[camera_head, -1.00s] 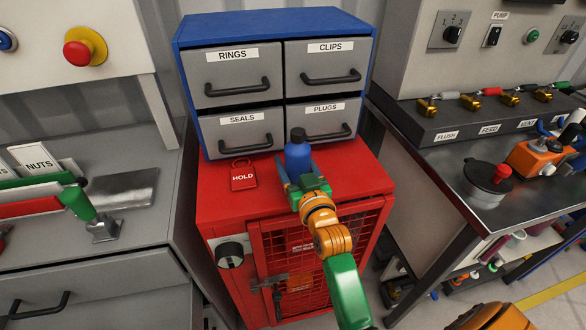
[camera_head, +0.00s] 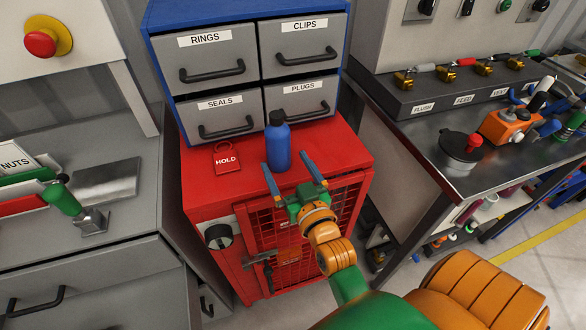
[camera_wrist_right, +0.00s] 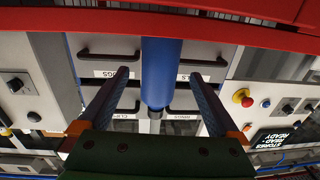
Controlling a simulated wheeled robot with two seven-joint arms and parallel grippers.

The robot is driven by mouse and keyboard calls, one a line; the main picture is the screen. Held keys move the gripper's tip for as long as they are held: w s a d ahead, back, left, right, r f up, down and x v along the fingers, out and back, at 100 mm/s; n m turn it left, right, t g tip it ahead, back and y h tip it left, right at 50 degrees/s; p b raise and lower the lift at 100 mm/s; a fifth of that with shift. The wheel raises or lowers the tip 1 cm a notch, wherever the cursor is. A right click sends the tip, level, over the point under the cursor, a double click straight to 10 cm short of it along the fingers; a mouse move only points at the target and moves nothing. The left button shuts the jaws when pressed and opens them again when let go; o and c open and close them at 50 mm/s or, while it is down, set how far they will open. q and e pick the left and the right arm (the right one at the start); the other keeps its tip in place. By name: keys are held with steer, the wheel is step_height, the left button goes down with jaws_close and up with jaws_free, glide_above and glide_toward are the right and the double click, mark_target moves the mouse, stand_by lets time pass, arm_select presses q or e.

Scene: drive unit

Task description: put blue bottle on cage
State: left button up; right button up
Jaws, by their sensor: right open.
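The blue bottle (camera_head: 278,146) with a dark cap stands upright on the red top of the cage (camera_head: 340,150), in front of the drawer unit. It also shows in the right wrist view (camera_wrist_right: 161,72), beyond and between the finger lines, the picture being upside down. My right gripper (camera_head: 288,171) is open and empty, just in front of the bottle and apart from it. Its two blue fingers show in the right wrist view (camera_wrist_right: 150,85). My left gripper is not in view.
A red HOLD tag (camera_head: 227,159) lies on the cage top left of the bottle. The blue drawer unit (camera_head: 160,60) stands at the back of the cage top. A grey bench (camera_head: 125,225) is at left, a metal table (camera_head: 440,185) at right.

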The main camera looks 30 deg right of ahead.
steer(key=s, duration=0.4)
steer(key=shift+s+a, duration=0.1)
steer(key=shift+a, duration=0.25)
